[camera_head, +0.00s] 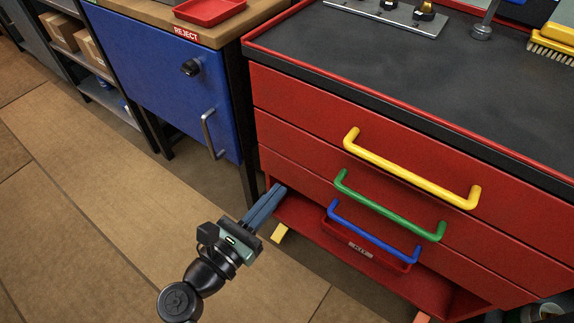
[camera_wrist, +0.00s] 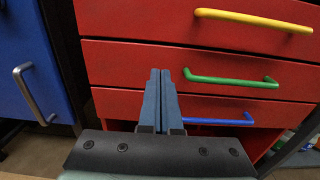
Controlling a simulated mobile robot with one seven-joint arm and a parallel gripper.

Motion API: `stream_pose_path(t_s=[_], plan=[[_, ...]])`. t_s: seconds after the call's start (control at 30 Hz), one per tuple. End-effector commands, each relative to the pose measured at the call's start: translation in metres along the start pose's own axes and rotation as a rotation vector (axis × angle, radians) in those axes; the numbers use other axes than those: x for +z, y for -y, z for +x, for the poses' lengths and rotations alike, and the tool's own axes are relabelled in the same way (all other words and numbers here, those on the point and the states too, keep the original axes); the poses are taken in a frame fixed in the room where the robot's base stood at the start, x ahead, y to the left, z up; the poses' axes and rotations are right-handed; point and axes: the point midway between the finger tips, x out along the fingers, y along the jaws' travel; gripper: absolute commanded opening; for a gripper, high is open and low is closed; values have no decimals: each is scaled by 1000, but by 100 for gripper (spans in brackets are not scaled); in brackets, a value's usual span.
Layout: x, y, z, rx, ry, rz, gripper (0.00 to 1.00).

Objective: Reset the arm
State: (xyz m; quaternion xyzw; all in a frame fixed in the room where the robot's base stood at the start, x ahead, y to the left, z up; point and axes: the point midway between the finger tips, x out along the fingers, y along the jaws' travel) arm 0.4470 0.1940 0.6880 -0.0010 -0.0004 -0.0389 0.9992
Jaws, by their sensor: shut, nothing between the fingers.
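My gripper (camera_head: 277,190) is low in front of the red drawer cabinet (camera_head: 300,93), near its left front edge. Its blue-grey fingers are together, with nothing between them. In the wrist view the shut fingers (camera_wrist: 160,75) point at the drawer fronts, left of the green handle (camera_wrist: 232,80). My arm comes up from the bottom of the head view. Whether the fingertips touch the cabinet I cannot tell.
The drawers carry a yellow handle (camera_head: 410,168), a green one and a blue handle (camera_head: 372,232). A red bin (camera_head: 335,232) sits in the open space below. A blue cabinet door (camera_head: 165,75) with a metal handle (camera_head: 208,135) stands left. The wooden floor (camera_head: 90,210) at left is clear.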

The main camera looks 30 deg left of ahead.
Motion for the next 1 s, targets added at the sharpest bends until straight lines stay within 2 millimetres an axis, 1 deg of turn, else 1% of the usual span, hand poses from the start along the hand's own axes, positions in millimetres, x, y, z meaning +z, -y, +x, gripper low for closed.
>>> stream_pose_path(t_s=[0.13,0.33,0.37,0.47,0.57,0.6,0.67,0.7,0.77,0.8,0.87,0.9,0.97,1.0], plan=[[0,0,-6,0,0,1,0],[2,0,-5,1,4,-1,0],[5,0,-3,2,13,-5,0],[34,-3,8,13,84,-45,0],[89,-6,25,23,228,-146,0],[119,-6,32,21,303,-206,0],[165,-5,40,7,424,-321,0],[196,-3,42,-13,507,-408,0],[243,1,44,-59,626,-559,0],[274,5,43,-103,705,-675,0],[320,13,39,-195,816,-879,0],[351,20,35,-276,881,-1041,0],[392,32,29,-423,946,-1310,0],[414,41,26,-525,961,-1492,0]])
